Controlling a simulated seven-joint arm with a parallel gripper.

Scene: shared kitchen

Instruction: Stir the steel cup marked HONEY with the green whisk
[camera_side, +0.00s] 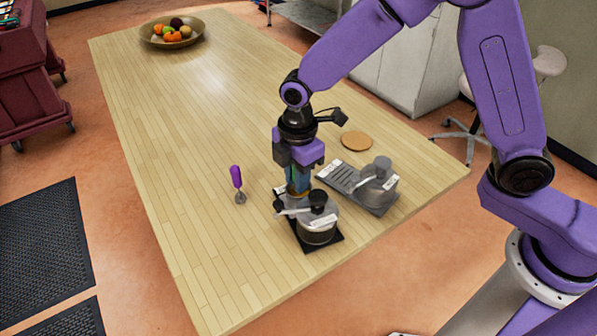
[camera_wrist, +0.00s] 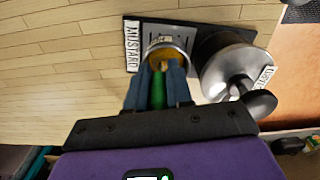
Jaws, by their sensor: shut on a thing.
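My gripper (camera_wrist: 158,72) is shut on the green whisk (camera_wrist: 158,90), with the green handle between its blue fingers. A steel cup (camera_wrist: 186,46) with amber contents sits just beyond the fingertips in the wrist view. The whisk points down at this cup; its lower end is hidden, so I cannot tell how deep it is. The small label on the cup is too small to read. The plate beside the cup reads MUSTARD (camera_wrist: 132,45). In the side view my gripper (camera_side: 297,182) is low over the black stand (camera_side: 334,240), behind a lidded pot.
The lidded steel pot (camera_side: 316,228) with a black knob stands close to my gripper. A grey stand with another pot (camera_side: 377,187) is to the right. A round cork mat (camera_side: 357,141) and fruit bowl (camera_side: 172,42) lie farther back.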

